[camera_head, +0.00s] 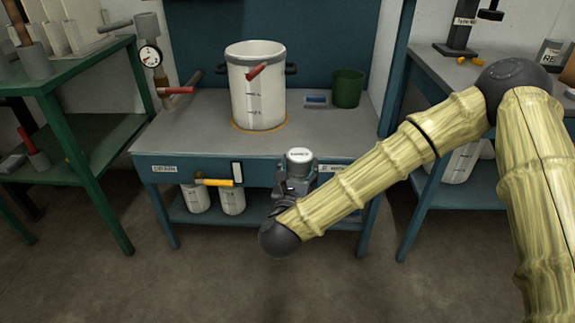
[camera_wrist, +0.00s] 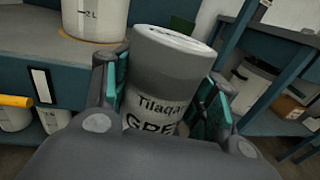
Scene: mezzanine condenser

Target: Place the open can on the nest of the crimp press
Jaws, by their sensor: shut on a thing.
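My gripper (camera_head: 297,180) is shut on a can (camera_head: 299,156), in front of the middle bench. In the wrist view the can (camera_wrist: 165,85) stands between the two fingers, slightly tilted in the picture. A dark upright device with a label (camera_head: 462,25), perhaps the crimp press, stands on the right bench. Its upper part is cut off by the frame, and I cannot make out its nest.
A large white pot (camera_head: 256,90) stands on the middle bench (camera_head: 200,125), with a green bin (camera_head: 348,88) and a small blue item (camera_head: 316,100) to its right. A green table (camera_head: 60,80) is at left. My arm covers part of the right bench (camera_head: 430,65).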

